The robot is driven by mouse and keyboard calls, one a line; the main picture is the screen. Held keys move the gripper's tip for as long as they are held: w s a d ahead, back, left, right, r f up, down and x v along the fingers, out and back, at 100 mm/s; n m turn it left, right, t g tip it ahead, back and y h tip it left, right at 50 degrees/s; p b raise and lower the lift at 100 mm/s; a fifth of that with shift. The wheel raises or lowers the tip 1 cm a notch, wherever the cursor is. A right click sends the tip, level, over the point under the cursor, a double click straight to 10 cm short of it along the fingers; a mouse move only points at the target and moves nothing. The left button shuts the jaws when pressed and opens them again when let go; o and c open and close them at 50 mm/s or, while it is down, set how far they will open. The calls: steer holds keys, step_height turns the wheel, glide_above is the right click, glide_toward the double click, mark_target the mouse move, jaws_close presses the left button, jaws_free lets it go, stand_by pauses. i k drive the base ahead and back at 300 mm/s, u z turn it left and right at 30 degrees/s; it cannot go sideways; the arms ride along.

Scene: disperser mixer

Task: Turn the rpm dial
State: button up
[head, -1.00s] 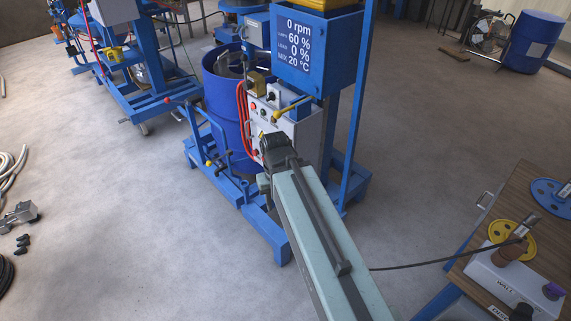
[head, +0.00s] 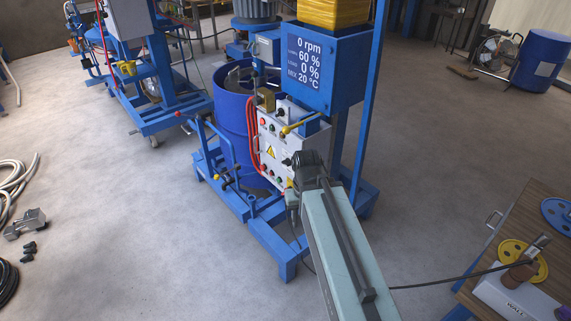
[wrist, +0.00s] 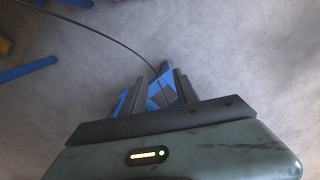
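The grey control panel (head: 270,148) of the blue mixer faces me in the head view, with red buttons, a yellow warning triangle and dark knobs. I cannot tell which knob is the rpm dial; my wrist may hide part of the panel's right side. The blue display box (head: 310,65) above it reads 0 rpm. My arm's end stands in front of the panel's lower right. In the wrist view my gripper (wrist: 158,82) points down, its two dark fingers apart, with a blue frame part visible beyond the gap. I see nothing held.
The blue drum (head: 229,110) stands behind the panel, with a yellow lever (head: 298,126) at the panel's top. The mixer's blue base frame (head: 270,240) runs below. A wooden table (head: 505,255) is at the right, and a black cable (head: 440,281) hangs from it.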

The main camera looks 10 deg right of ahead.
mark_target(287, 162)
steer(key=i, duration=0.5)
steer(key=u, duration=1.7)
steer(key=i, duration=0.4)
steer(key=u, duration=0.35)
